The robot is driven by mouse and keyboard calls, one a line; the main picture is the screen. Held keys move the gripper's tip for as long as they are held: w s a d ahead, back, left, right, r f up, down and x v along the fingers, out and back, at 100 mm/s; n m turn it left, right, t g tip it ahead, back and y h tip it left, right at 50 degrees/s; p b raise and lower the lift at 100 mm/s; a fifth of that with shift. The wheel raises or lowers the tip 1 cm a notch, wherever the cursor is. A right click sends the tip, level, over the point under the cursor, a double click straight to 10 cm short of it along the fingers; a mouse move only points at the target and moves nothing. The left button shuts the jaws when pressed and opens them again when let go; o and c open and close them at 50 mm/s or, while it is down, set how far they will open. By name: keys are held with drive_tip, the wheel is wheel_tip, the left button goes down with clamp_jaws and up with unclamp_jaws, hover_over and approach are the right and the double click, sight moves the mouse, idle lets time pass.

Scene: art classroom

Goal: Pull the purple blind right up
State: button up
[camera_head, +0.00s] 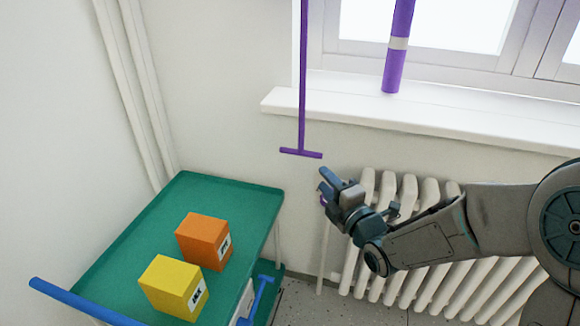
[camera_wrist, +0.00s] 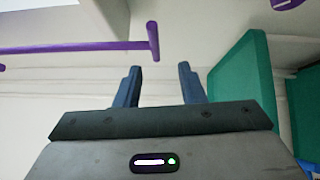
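A thin purple rod (camera_head: 303,75) hangs at the left of the window and ends in a short purple crossbar (camera_head: 300,153). The purple blind itself is not clearly seen; the rod's top is out of frame. My gripper (camera_head: 323,180) is just below and right of the crossbar, in front of the radiator. In the wrist view the fingers (camera_wrist: 160,68) are apart with nothing between them. There the rod (camera_wrist: 75,48) enters from the left, and its crossbar (camera_wrist: 153,42) lies above the fingertips in the picture, apart from them.
A purple tube with a pale band (camera_head: 394,70) stands at the white window sill (camera_head: 430,115). A white radiator (camera_head: 430,275) is below it. A green-topped trolley (camera_head: 150,230) with a blue handle (camera_head: 80,300) carries an orange box (camera_head: 203,240) and a yellow box (camera_head: 174,287).

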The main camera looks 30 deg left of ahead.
sight(288, 151)
drive_tip(key=shift+n+y, duration=0.7)
drive_tip(key=shift+y, duration=0.1)
drive_tip(key=x, duration=0.5)
drive_tip(key=s+x, duration=0.1)
drive_tip(key=x, duration=0.3)
drive_tip(key=s+a+f+x, duration=0.1)
drive_tip(key=x, duration=0.4)
drive_tip(key=shift+w+a, duration=0.15)
drive_tip(key=shift+a, duration=0.2)
drive_tip(key=shift+r, duration=0.1)
clamp_jaws()
